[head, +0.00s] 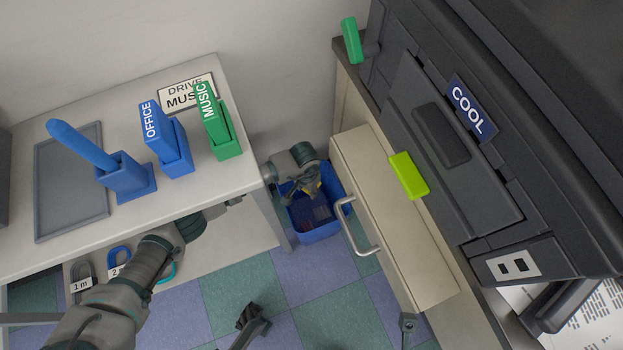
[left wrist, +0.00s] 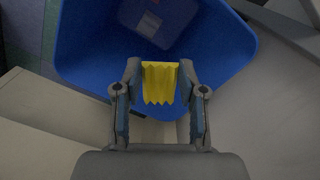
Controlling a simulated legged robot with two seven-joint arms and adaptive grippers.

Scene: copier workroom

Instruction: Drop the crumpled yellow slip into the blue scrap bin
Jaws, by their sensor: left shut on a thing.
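The crumpled yellow slip (left wrist: 159,84) is pinched between the fingertips of my left gripper (left wrist: 158,78) in the left wrist view, its zigzag edge showing. The bin stands on the floor between the white table and the drawer cabinet. In the left wrist view the bin (left wrist: 225,45) opens below the slip. Dark parts at the bottom edge of the head view seem to be my right gripper; its jaw opening is unclear.
The white table (head: 110,235) with blue and green holders stands left of the bin.

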